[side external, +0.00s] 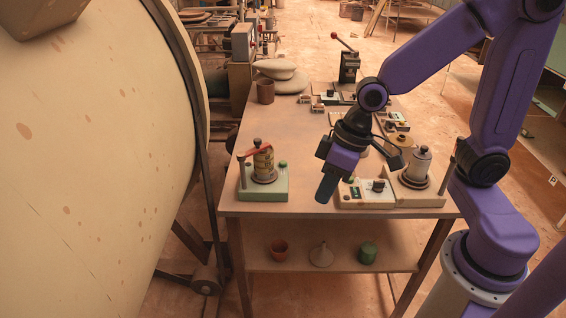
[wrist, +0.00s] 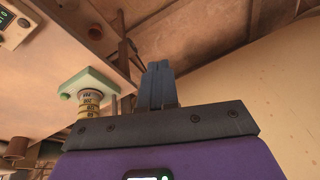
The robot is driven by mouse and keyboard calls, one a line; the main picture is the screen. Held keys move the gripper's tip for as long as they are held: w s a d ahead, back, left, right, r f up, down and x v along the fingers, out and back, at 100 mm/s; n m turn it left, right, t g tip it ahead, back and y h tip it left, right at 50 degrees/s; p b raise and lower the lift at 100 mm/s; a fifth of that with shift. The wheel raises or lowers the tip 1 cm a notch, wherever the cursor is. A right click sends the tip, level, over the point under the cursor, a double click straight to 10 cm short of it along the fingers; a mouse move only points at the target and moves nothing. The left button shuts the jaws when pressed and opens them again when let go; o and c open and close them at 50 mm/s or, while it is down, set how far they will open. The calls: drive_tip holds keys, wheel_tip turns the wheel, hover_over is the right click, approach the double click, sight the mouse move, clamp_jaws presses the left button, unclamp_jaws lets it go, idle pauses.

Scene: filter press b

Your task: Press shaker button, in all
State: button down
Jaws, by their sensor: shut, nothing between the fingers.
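What looks like the shaker is a green-based device (side external: 264,184) at the table's front left. It carries a stack of yellow labelled rings (side external: 263,165) with a dark knob on top and a red-brown lever beside it. A small green button (side external: 283,163) is at its back right corner; I cannot tell whether it is pressed.
A white control panel (side external: 362,196) with a dark knob and a grey pot (side external: 417,167) on a base stand at the front right. The table (side external: 262,121) is clear behind the green device.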

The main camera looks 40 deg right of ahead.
drive_tip(key=w+d+f+m+t, duration=0.1)
drive_tip(key=w+d+m+t, duration=0.1)
drive_tip(key=w, duration=0.7)
drive_tip(key=w+d+f+m+t+h, duration=0.1)
drive_tip(key=w+d+f+m+t, duration=0.1)
drive_tip(key=w+d+m, duration=0.3)
drive_tip(key=w+d+f+m+t+h, duration=0.1)
drive_tip(key=w+d+m, duration=0.3)
drive_tip(key=w, duration=0.8)
drive_tip(key=shift+w+d+f+m+t, duration=0.15)
drive_tip(key=shift+f+m+t, duration=0.25)
drive_tip(key=shift+m, duration=0.15)
drive_tip(key=shift+w+d+f+m+t, duration=0.15)
drive_tip(key=shift+f+m+t, duration=0.1)
drive_tip(key=shift+m+t, duration=0.25)
drive_tip(key=m+h, duration=0.3)
drive_tip(key=m, duration=0.1)
hover_over(285, 163)
drive_tip(key=shift+s+f+n+t, duration=0.1)
drive_tip(key=shift+f+n+t, duration=0.2)
drive_tip(key=shift+f, duration=0.45)
drive_tip(key=shift+f, duration=0.1)
drive_tip(key=shift+f, duration=4.3)
drive_tip(key=shift+f, duration=0.15)
drive_tip(key=shift+f, duration=0.3)
